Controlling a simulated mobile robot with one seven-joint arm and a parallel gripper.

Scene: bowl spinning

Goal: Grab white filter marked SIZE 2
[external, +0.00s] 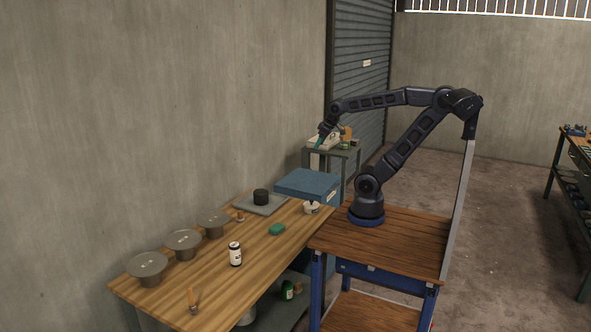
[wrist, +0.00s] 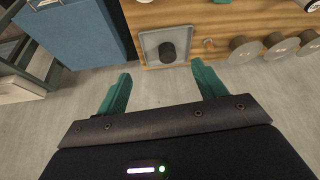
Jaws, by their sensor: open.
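No marking reading SIZE 2 can be made out in either view. A small white round item (external: 311,209) sits on the wooden workbench beside the blue box; I cannot tell whether it is a filter. My gripper (external: 321,141), with teal fingers, is raised at the end of the arm, in front of the small cart at the back as the external view shows it. In the wrist view my gripper (wrist: 162,78) is open, its fingers wide apart with nothing between them.
A blue box (external: 308,184) stands near my base.

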